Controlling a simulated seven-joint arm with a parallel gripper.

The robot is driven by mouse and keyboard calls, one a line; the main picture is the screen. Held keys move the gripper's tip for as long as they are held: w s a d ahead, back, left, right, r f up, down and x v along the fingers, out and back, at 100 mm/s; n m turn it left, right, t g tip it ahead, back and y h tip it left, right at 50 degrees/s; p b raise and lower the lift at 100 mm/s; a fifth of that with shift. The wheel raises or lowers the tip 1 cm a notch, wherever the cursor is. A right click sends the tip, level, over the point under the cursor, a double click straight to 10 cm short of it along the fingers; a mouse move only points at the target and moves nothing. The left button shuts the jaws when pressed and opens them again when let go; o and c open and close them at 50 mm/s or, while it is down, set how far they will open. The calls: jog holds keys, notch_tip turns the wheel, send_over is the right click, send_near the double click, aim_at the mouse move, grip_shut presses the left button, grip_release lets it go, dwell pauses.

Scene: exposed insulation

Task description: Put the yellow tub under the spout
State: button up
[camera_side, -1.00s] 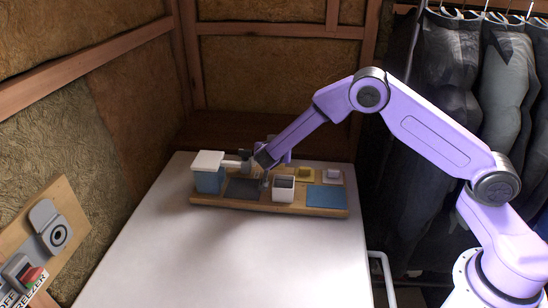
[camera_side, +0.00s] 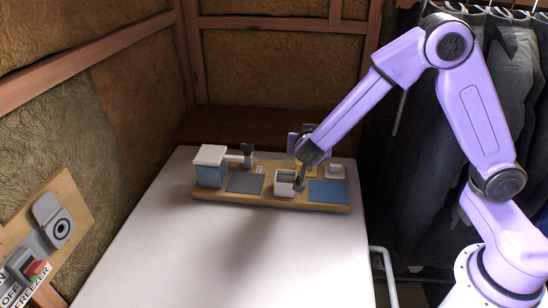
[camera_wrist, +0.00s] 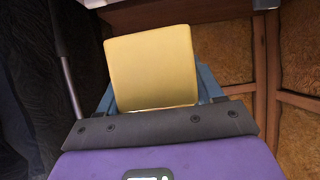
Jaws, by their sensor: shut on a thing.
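In the wrist view a yellow, flat-faced piece, which I take for the yellow tub (camera_wrist: 150,68), sits between the bluish fingers of my gripper. My gripper (camera_side: 299,184) is shut on it. In the side view the gripper is over the right half of the wooden board, by the white open-topped box (camera_side: 284,188). The spout (camera_side: 235,156) reaches right from a blue tank with a white lid (camera_side: 209,155), ending near a dark block (camera_side: 248,154).
The wooden board (camera_side: 270,202) lies on a white table (camera_side: 190,235). It bears a dark grey pad (camera_side: 245,183), a blue pad (camera_side: 328,191) and a small white piece (camera_side: 335,171). The table front is clear. A switch panel (camera_side: 45,240) stands at left.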

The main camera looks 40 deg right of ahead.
jog(key=s+a+f+n+y, duration=0.1)
jog(key=a+f, duration=0.2)
jog(key=a, duration=0.2)
jog(key=s+a+f+n+t+y, duration=0.1)
jog(key=a+f, duration=0.3)
jog(key=a, duration=0.2)
jog(key=s+a+f+n+t+y, duration=0.1)
jog(key=a+f+n, duration=0.1)
jog(key=a+f, duration=0.2)
jog(key=shift+s+a+y, duration=0.2)
jog(key=shift+a+y, duration=0.1)
jog(key=shift+a, duration=0.45)
send_near(249, 180)
jog(key=w+d, duration=0.1)
jog(key=w, duration=0.1)
jog(key=w+d, duration=0.1)
jog(key=w, duration=0.2)
jog(key=w+d, duration=0.1)
jog(key=w, duration=0.2)
jog(key=shift+d, duration=0.35)
jog(key=shift+f, duration=0.35)
jog(key=shift+f, duration=0.15)
jog(key=o, duration=1)
jog(key=shift+o, duration=0.2)
